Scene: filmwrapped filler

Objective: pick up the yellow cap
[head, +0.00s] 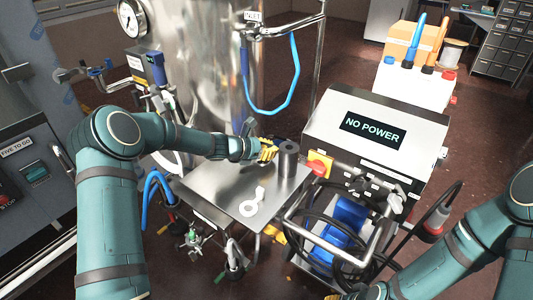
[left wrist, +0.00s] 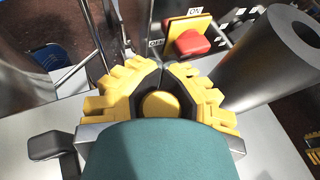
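The yellow cap (left wrist: 161,104) shows as a small round yellow disc in the left wrist view, between the dark inner pads of my left gripper (left wrist: 163,70). The yellow-backed fingers curve around it and their tips come together beyond it. In the head view my left gripper (head: 268,150) is low over the back of the metal table (head: 215,190), just left of a dark grey cylinder; the cap cannot be made out there. Only yellow bits of my right gripper (head: 372,292) show at the bottom edge of the head view; its fingers are not clear.
The hollow dark cylinder (head: 288,160) stands upright close to the left gripper's right side. A white flat piece (head: 252,203) lies on the table. A red knob (left wrist: 190,42) on a yellow plate is just beyond. A steel tank (head: 210,60) rises behind; the "NO POWER" machine (head: 372,132) stands right.

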